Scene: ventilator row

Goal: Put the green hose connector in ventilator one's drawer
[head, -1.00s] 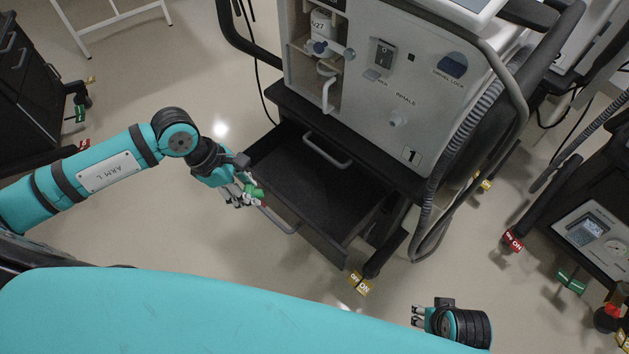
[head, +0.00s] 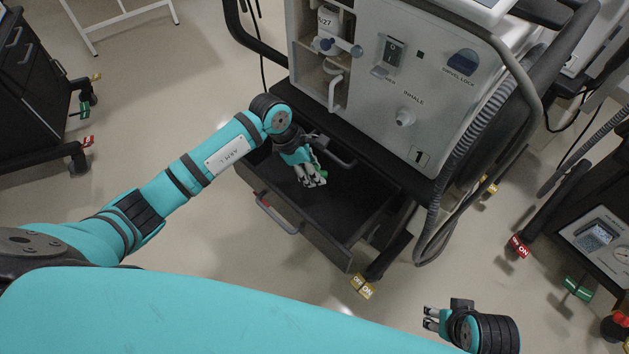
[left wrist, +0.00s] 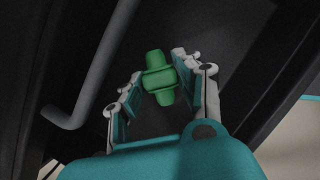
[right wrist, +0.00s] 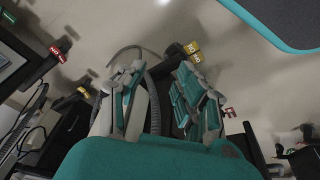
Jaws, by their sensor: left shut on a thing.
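Ventilator one (head: 425,85), a grey unit marked 1, stands on a black cart. Its black drawer (head: 325,248) is pulled open. My left gripper (head: 315,184) reaches over the drawer's side and points down within its opening. It is shut on the green hose connector (left wrist: 160,77), which sits between the fingers in the left wrist view. Only a small green bit of the connector shows in the head view. I cannot tell whether the connector touches the drawer floor. My right gripper (head: 430,318) is open and empty, low at the right, away from the drawer.
A grey bar handle (head: 278,216) is on the drawer front. Another handle (head: 340,160) is on the cart above the drawer's back. A corrugated hose (head: 470,150) hangs at the ventilator's right. Another machine (head: 595,235) stands at far right. Floor left of the cart is clear.

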